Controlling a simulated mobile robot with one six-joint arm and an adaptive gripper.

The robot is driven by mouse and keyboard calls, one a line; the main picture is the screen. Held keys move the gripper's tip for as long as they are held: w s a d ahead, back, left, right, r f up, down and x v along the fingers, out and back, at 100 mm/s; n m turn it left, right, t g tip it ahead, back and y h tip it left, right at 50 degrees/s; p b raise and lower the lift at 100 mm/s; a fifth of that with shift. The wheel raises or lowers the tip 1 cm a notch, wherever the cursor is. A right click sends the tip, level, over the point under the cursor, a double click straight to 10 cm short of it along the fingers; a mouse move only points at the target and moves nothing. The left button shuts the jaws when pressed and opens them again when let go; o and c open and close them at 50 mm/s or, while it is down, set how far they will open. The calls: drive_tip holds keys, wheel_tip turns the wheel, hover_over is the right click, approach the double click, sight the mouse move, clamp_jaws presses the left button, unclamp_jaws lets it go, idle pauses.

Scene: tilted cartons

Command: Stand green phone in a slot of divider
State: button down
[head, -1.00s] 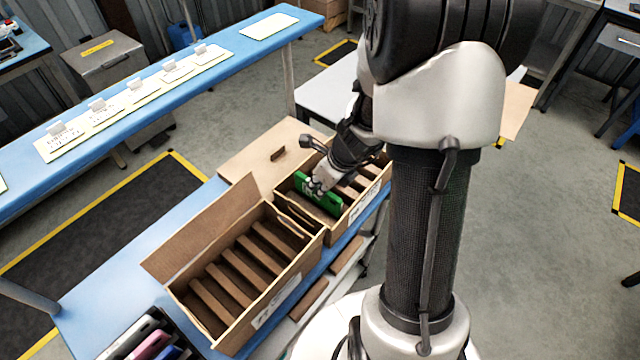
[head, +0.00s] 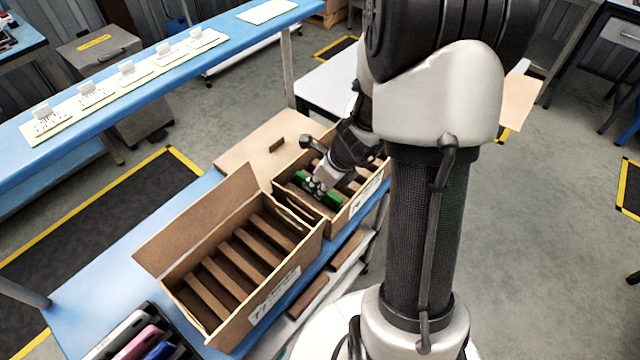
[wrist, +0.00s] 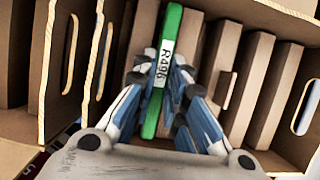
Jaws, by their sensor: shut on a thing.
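The green phone (head: 333,200) is in my gripper (head: 318,186) at the far carton (head: 345,222). In the wrist view the phone (wrist: 152,122) stands on edge between the two fingers (wrist: 166,82), with a white label reading R496 facing up. My gripper is shut on it. The phone lies in line with the divider's cardboard slats (wrist: 243,85), in a gap towards the left end of that carton. Its lower part is hidden between the slats, so I cannot tell whether it touches the bottom.
A nearer carton (head: 262,309) with slats and an open flap stands beside it on the blue table (head: 90,285). Several phones (head: 137,340) sit in a holder at the near table end. A flat cardboard piece (head: 240,150) lies behind the far carton.

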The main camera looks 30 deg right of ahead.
drive_tip(key=shift+f, duration=0.3)
idle(0.5)
idle(0.3)
drive_tip(key=c, duration=1.5)
unclamp_jaws()
drive_tip(key=shift+c, duration=0.2)
drive_tip(key=shift+r, duration=0.1)
drive_tip(key=v, duration=1.2)
drive_tip(key=shift+w, duration=0.1)
